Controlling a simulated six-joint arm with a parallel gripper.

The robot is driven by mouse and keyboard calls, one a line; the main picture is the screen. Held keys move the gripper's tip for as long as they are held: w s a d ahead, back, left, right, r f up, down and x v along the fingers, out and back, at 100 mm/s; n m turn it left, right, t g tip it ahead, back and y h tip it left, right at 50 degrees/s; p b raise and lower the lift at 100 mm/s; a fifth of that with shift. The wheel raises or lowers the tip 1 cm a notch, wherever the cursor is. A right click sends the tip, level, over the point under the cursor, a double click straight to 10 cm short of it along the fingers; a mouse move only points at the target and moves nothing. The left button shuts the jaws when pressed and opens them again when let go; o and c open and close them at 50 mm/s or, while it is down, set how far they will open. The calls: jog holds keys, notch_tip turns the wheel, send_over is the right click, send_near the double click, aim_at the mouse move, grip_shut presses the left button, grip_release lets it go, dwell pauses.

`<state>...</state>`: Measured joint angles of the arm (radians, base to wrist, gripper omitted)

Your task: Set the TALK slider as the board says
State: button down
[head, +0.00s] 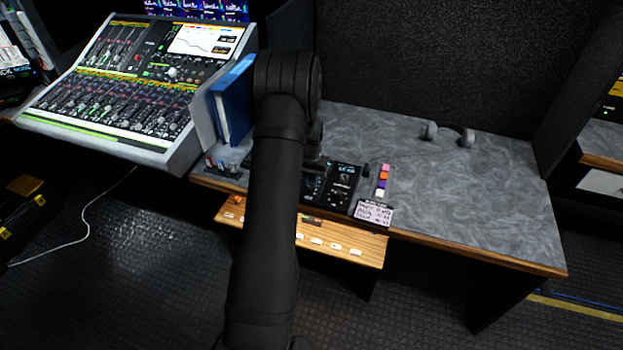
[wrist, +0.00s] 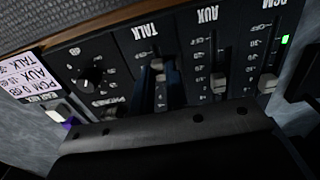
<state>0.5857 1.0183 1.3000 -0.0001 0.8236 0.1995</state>
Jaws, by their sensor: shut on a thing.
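The TALK slider's cap (wrist: 157,65) shows in the wrist view, where the panel lettering is upside down. My gripper (wrist: 161,80) is shut on this cap, its fingers covering much of the TALK track and scale. The board (wrist: 22,85) is a white card at the left edge with lines for PGM, AUX and TALK; the TALK value is too small to read surely. The board also shows in the head view (head: 373,213) at the desk's front edge. In the head view my arm hides the gripper and the slider.
In the wrist view, the AUX slider (wrist: 219,83) and PGM slider (wrist: 267,83) stand beside TALK, with a black knob (wrist: 92,75) on its other side. In the head view, a mixing console (head: 120,85) and blue binder (head: 233,103) stand left; the right desk (head: 480,210) is mostly clear.

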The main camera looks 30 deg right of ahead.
jog(key=c, duration=1.4)
grip_release()
notch_tip(320, 180, up, 17)
jog(key=shift+r, duration=0.2)
jog(key=shift+f, duration=0.1)
notch_tip(320, 180, down, 17)
jog(key=shift+f, duration=0.15)
jog(key=shift+w, duration=0.1)
jog(key=shift+r, duration=0.2)
